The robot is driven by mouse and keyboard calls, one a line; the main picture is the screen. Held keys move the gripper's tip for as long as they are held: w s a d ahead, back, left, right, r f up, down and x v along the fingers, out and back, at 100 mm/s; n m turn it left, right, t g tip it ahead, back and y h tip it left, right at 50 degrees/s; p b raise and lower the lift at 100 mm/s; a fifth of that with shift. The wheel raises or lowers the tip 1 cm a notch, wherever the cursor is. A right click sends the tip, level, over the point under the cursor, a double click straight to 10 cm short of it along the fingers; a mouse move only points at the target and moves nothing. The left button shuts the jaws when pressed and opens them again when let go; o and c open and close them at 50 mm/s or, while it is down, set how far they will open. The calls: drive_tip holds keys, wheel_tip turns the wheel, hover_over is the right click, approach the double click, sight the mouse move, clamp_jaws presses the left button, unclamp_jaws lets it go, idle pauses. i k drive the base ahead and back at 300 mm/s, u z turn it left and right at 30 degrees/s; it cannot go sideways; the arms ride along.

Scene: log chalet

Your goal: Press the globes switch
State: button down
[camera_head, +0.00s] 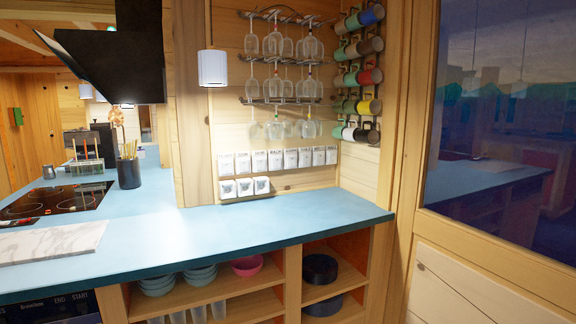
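No switch that I can identify as the globes switch shows in the camera_head view. A row of small white labelled items (275,161) lines the back wall above the blue counter (250,222), with a shorter row of white items (244,187) below its left end. Their labels are too small to read, and I cannot tell whether any of them is a switch. A small green item (16,117) is on the wooden wall at far left; what it is stays unclear. My gripper is not in view.
Stemmed glasses (274,88) hang on racks, with mugs (363,77) beside them. A black utensil pot (129,173), a cooktop (55,203) and a marble board (54,243) occupy the left counter. The right counter is bare. Open shelves below hold bowls (157,284). A window (504,120) is at right.

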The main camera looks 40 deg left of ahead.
sight(290, 160)
drive_tip(key=z, duration=0.55)
drive_tip(key=i, duration=0.15)
drive_tip(key=u, duration=3.25)
drive_tip(key=k, duration=0.5)
drive_tip(key=z, duration=1.05)
drive_tip(key=i, duration=0.8)
drive_tip(key=u, duration=0.05)
